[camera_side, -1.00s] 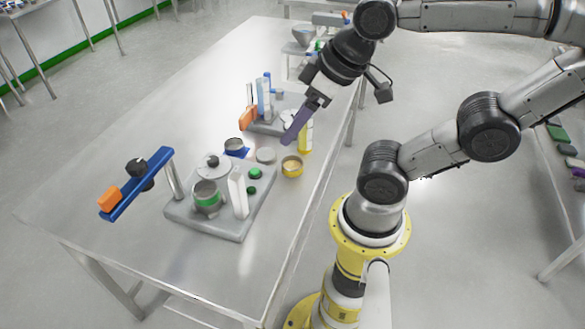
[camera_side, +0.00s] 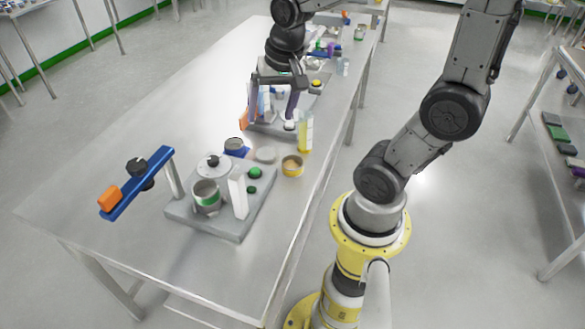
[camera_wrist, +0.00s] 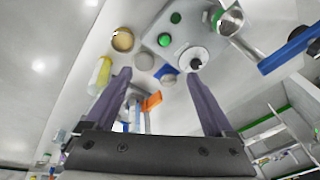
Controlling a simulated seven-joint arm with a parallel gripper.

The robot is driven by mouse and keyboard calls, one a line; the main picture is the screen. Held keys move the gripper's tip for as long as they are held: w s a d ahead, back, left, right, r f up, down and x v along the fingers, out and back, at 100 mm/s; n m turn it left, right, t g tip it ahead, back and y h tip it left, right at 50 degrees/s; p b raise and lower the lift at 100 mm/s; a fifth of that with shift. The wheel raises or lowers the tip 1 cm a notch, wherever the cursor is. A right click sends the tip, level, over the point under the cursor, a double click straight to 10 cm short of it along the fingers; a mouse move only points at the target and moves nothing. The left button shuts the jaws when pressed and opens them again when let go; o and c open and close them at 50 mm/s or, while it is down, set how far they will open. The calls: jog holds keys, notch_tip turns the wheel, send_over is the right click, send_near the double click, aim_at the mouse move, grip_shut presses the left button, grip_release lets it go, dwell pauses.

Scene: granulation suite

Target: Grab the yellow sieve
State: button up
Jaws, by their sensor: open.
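The yellow sieve (camera_side: 292,166) is a short round pan with a yellow band, standing on the steel table near its right edge. In the wrist view the yellow sieve (camera_wrist: 122,40) is at the upper left, beyond the left finger and outside the gap. My gripper (camera_side: 272,118) has two purple fingers, set wide apart and pointing down, farther back along the table than the sieve. In the wrist view my gripper (camera_wrist: 157,74) is empty between its fingertips.
A yellow bottle (camera_side: 305,134) stands just behind the sieve. A pale disc (camera_side: 265,155) and a cup on a blue base (camera_side: 236,148) are to its left. A grey platform (camera_side: 214,225) with a pot is in front.

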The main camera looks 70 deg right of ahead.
aim_at(292, 164)
jog(key=s+d+f+m+g, duration=0.2)
jog(key=d+f+m+g, duration=0.15)
jog(key=d+f, duration=0.4)
jog(key=shift+t+y, duration=0.35)
jog(key=shift+y, duration=0.05)
jog(key=f, duration=1.4)
jog(key=shift+a, duration=0.2)
jog(key=c, duration=1.2)
